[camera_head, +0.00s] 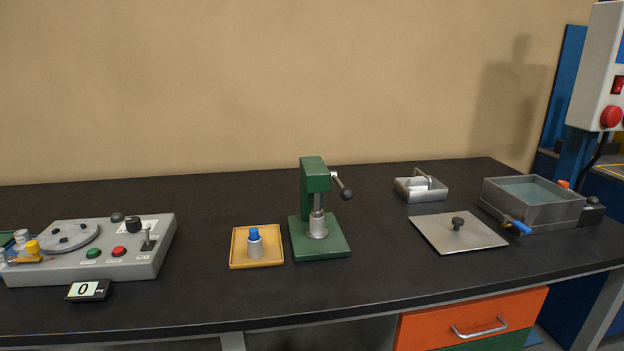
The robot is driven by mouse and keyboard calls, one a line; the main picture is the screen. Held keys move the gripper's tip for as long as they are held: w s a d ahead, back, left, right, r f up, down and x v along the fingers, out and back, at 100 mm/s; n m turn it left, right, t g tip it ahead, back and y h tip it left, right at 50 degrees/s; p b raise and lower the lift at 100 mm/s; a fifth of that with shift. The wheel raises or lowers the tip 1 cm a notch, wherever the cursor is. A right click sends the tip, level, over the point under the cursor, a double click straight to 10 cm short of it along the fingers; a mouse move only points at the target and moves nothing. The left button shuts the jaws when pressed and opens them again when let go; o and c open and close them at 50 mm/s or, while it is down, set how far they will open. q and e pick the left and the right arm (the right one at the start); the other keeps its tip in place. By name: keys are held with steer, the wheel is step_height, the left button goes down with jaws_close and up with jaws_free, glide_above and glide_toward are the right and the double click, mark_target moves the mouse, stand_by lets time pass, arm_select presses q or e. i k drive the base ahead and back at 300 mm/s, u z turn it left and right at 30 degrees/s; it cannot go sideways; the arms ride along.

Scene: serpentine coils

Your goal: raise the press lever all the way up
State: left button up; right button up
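A green press (315,208) stands near the middle of the black bench. Its lever (342,184) comes off the right side of the press head and slopes down to the right, ending in a dark round knob. The press ram sits over a silver cylindrical piece (318,228) on the green base; I cannot tell whether they touch. Neither of my grippers shows in the head view.
Left of the press is a yellow tray (237,262) holding a blue-topped metal part (255,243). A control box (130,262) stands far left. Right are a flat plate (470,242), a small metal box (420,193) and a water-filled tank (540,215).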

mark_target(340, 185)
steer(key=u, duration=1.65)
steer(key=i, duration=0.85)
steer(key=z, duration=2.3)
